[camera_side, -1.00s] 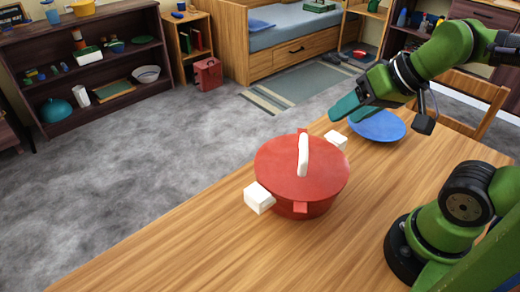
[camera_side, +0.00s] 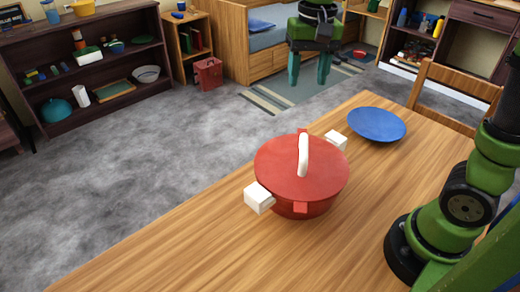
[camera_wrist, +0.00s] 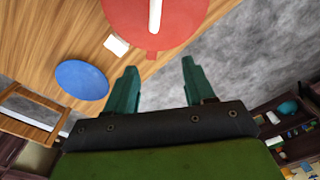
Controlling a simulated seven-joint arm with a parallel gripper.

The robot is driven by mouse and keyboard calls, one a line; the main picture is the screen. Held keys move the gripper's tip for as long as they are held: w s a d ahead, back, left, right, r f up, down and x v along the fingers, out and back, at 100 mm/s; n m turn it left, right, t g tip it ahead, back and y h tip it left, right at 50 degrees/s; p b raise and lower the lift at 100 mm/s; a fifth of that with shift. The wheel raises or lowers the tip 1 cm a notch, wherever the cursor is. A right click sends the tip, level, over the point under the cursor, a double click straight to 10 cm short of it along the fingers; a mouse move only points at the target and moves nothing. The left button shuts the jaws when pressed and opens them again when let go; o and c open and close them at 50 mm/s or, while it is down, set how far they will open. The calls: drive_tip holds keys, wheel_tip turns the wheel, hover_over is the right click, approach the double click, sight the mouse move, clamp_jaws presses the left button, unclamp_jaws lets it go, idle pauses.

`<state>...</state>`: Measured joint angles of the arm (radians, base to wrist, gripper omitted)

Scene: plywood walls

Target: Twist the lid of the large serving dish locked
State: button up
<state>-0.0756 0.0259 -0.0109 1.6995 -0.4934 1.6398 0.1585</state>
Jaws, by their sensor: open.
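The large serving dish is a red round pot (camera_side: 312,208) with white side handles, standing on the wooden table. Its red lid (camera_side: 275,165) sits on top, with a white bar handle (camera_side: 303,155) and small red tabs at the rim. The lid also shows at the top of the wrist view (camera_wrist: 185,25), partly cut off. My gripper (camera_side: 309,82) is open and empty, with teal fingers pointing down, high above and behind the dish. In the wrist view its fingertips (camera_wrist: 160,66) are apart, with nothing between them. The lid handle is clear of the fingers.
A blue plate (camera_side: 377,124) lies on the table (camera_side: 190,240) behind and right of the dish. A wooden chair (camera_side: 450,90) stands at the table's far right. The table's left and front part is bare. Shelves (camera_side: 95,80) and a bed stand farther off.

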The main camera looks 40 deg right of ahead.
sight(305, 132)
drive_tip(key=shift+m+g, duration=0.3)
drive_tip(key=shift+m, duration=0.2)
drive_tip(key=f, duration=1.5)
drive_tip(key=shift+s+f, duration=0.3)
drive_tip(key=shift+s, duration=0.1)
clamp_jaws()
drive_tip(key=shift+d, duration=0.1)
drive_tip(key=shift+s+d+m, duration=0.15)
drive_tip(key=shift+s+m, duration=0.05)
drive_tip(key=shift+m, duration=0.5)
drive_tip(key=shift+s+d+m, duration=0.1)
drive_tip(key=shift+s+m, duration=0.1)
drive_tip(key=shift+m, duration=0.5)
